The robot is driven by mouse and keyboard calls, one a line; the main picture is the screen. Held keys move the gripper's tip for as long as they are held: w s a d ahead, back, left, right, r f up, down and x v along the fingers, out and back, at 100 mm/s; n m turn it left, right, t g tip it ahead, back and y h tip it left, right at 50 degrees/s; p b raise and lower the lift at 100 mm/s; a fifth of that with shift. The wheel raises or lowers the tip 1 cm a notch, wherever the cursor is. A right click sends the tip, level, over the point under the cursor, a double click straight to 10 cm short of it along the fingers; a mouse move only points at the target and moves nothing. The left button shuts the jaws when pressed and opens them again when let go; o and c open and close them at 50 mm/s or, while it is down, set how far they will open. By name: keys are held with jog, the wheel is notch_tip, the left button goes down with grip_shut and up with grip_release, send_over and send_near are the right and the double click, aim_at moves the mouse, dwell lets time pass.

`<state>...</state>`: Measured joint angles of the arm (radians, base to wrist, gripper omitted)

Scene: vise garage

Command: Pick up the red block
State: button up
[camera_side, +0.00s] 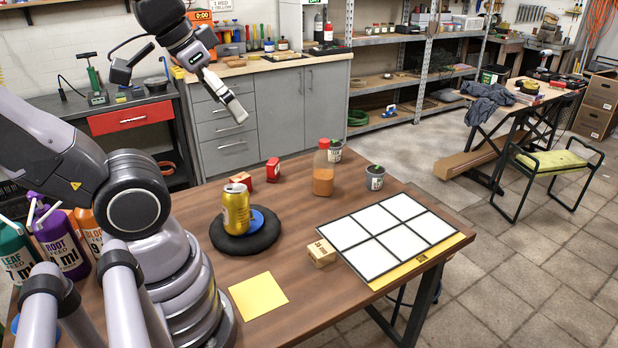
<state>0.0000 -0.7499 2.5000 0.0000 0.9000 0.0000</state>
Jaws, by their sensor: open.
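Two small red blocks stand on the brown wooden table, left of its middle near the back edge. One red block (240,181) is behind the yellow can, which seems to hide part of it. The other red block (273,169) is a little to the right and has a pale mark on its face. I cannot tell which one the task means. My gripper (240,116) hangs well above the table, up and left of the blocks, in front of the grey cabinet. It is open, pointing down to the right, with nothing visible in it.
A yellow can (236,209) stands on a black round pad (262,240) with a blue disc. An orange bottle (323,172), a grey cup (375,180), a white-panelled board (404,241), a wooden block (321,253) and yellow paper (258,296) share the table.

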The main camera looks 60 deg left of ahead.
jog(key=w+a+f+m+g+y, duration=0.2)
jog(key=w+a+f+g+y, duration=0.15)
jog(key=a, duration=0.25)
jog(key=w+a+f+m+g+y, duration=0.1)
jog(key=w+a+f+g+y, duration=0.1)
jog(key=w+a+f+g, duration=0.25)
jog(key=m+y, duration=0.8)
jog(key=m, duration=0.4)
send_over(244, 181)
jog(key=w+d, duration=0.3)
jog(key=d, duration=0.7)
notch_tip(244, 181, down, 25)
jog(key=shift+g, duration=0.4)
jog(key=x, duration=0.8)
jog(key=shift+s+d+f, duration=0.1)
jog(key=shift+s+f, duration=0.15)
jog(key=shift+f, duration=0.1)
jog(key=shift+h, duration=0.25)
jog(key=shift+f+x, duration=0.2)
jog(key=shift+x, duration=2.55)
jog(key=shift+d, duration=0.1)
jog(key=shift+c, duration=0.2)
